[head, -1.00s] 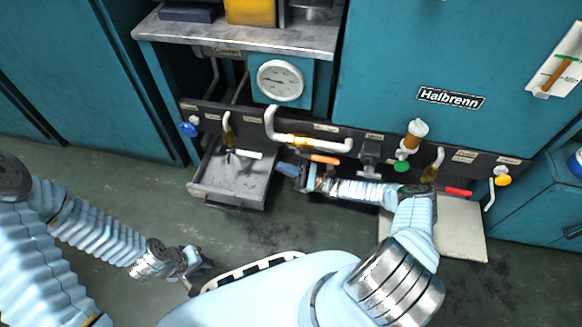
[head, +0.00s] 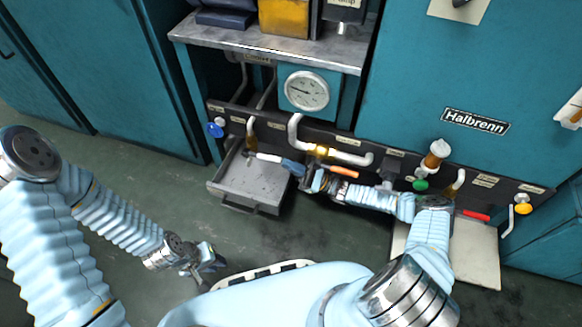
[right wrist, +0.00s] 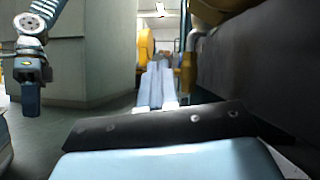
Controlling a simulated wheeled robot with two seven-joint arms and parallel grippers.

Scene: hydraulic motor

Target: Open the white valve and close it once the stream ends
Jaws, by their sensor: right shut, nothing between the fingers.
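The white valve handle (head: 266,157) lies roughly crosswise, low on the dark pipe panel, above an open grey tray (head: 232,185). A short amber-brown spout (head: 251,128) hangs just above it. I cannot make out a stream there. My right gripper (head: 290,167) is shut and empty, its blue tips at the right end of the white handle; I cannot tell whether they touch. In the right wrist view the right gripper's pale fingers (right wrist: 160,88) lie together. My left gripper (head: 208,259) hangs low over the floor, away from the panel; its jaw opening is unclear.
A blue valve knob (head: 215,130), an orange handle (head: 344,172), a green knob (head: 420,184), a red handle (head: 476,216) and a yellow knob (head: 523,208) line the panel. A round gauge (head: 306,90) sits above. The floor before the tray is clear.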

